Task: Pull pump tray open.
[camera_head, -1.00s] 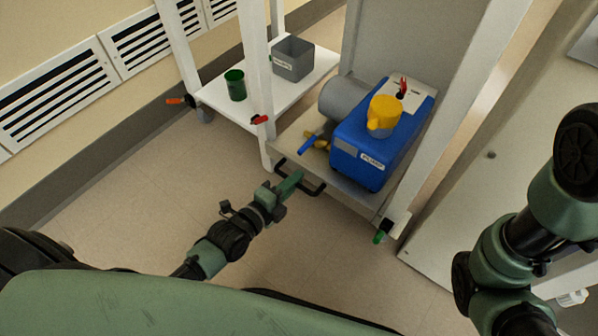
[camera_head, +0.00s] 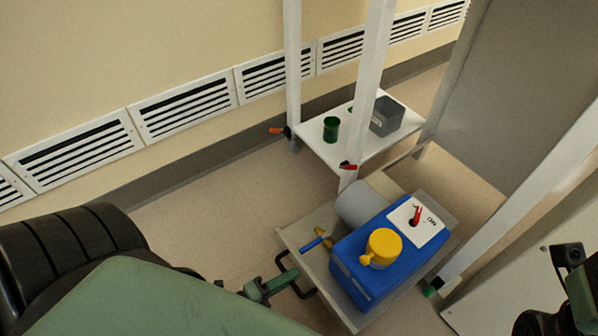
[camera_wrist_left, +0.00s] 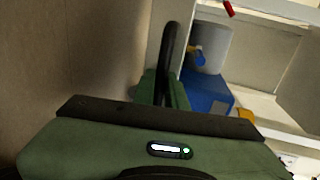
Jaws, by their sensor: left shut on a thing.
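The pump tray (camera_head: 291,234) is a grey pull-out tray low in a white frame, and it sticks out well in front of the frame. The blue pump (camera_head: 345,262) with a yellow cap (camera_head: 381,248) and a grey motor stands on it. A dark bar handle (camera_head: 305,293) is on the tray's front edge. My left gripper (camera_head: 283,278) is shut on this handle. In the left wrist view the green fingers (camera_wrist_left: 163,88) close around the dark handle (camera_wrist_left: 170,50). My right arm is at the lower right edge; its gripper does not show.
A white shelf (camera_head: 366,146) behind holds a green cup (camera_head: 331,129) and a grey bin (camera_head: 387,116). White posts (camera_head: 366,95) stand beside the tray. A wall with vents (camera_head: 180,105) runs along the back left. The floor (camera_head: 200,215) left of the tray is clear.

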